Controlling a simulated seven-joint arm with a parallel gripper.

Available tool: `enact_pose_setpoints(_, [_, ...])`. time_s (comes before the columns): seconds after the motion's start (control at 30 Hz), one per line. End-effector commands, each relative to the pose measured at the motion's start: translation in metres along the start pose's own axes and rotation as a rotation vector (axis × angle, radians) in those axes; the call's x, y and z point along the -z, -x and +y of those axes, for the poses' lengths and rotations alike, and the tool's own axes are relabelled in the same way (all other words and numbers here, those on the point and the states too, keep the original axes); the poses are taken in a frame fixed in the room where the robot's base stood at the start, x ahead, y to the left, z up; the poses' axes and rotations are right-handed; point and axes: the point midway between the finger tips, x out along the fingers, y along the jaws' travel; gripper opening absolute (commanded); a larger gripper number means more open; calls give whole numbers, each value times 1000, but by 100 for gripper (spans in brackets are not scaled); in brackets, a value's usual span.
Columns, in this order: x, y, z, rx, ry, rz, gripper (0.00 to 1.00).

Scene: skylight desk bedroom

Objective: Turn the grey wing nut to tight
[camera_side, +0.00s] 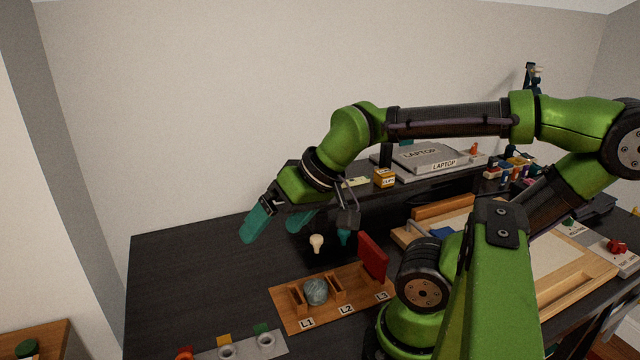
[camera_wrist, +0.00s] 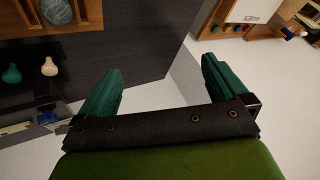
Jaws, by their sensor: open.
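I cannot make out the grey wing nut in either view. A grey strip (camera_side: 245,343) with round grey fittings and red, yellow and green tabs lies at the desk's front edge, partly cut off by the picture edge; I cannot tell whether any fitting is the wing nut. My gripper (camera_side: 277,225) is open, with teal fingers, high over the left part of the dark desk. In the wrist view my gripper (camera_wrist: 162,72) has nothing between its fingers, and they are over the desk's edge and pale floor.
A wooden board (camera_side: 290,322) labelled L1, L2 and L3 holds a grey-blue ball (camera_side: 316,291) and a red upright plate (camera_side: 372,256). A cream bulb-shaped piece (camera_side: 317,242) and a teal one (camera_side: 344,237) are behind it. A laptop (camera_side: 425,157) is at the back. The desk's left part is clear.

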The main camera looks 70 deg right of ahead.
Motion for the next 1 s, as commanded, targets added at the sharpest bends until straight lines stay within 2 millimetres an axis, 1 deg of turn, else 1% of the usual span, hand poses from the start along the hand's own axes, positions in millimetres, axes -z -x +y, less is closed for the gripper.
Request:
enact_pose_setpoints(0.03, [-2,4,-6,19,24,12,92])
enact_pose_setpoints(0.1, [-1,5,-6,18,22,15,82])
enact_pose_setpoints(0.17, [2,-2,4,-13,-15,-6,72])
enact_pose_setpoints(0.2, [8,-7,12,-38,-50,-15,66])
enact_pose_setpoints(0.27, [29,-10,26,-76,-114,-16,57])
enact_pose_setpoints(0.3, [46,-12,36,-102,-163,-17,51])
enact_pose_setpoints(0.37, [74,-13,55,-140,-217,-26,42])
enact_pose_setpoints(0.4, [94,-13,70,-163,-239,-35,38])
enact_pose_setpoints(0.47, [122,-12,94,-191,-254,-49,38])
enact_pose_setpoints(0.5, [140,-11,113,-208,-257,-62,38])
enact_pose_setpoints(0.57, [164,-9,143,-227,-250,-82,38])
enact_pose_setpoints(0.6, [179,-6,165,-237,-239,-96,38])
enact_pose_setpoints(0.67, [199,-2,199,-247,-215,-119,38])
enact_pose_setpoints(0.7, [210,1,224,-251,-192,-134,38])
enact_pose_setpoints(0.77, [224,6,261,-251,-146,-158,38])
enact_pose_setpoints(0.8, [232,10,286,-248,-107,-174,38])
enact_pose_setpoints(0.87, [240,17,320,-235,-38,-194,38])
enact_pose_setpoints(0.9, [244,22,341,-225,18,-206,38])
enact_pose_setpoints(1.0, [253,34,377,-187,187,-227,38])
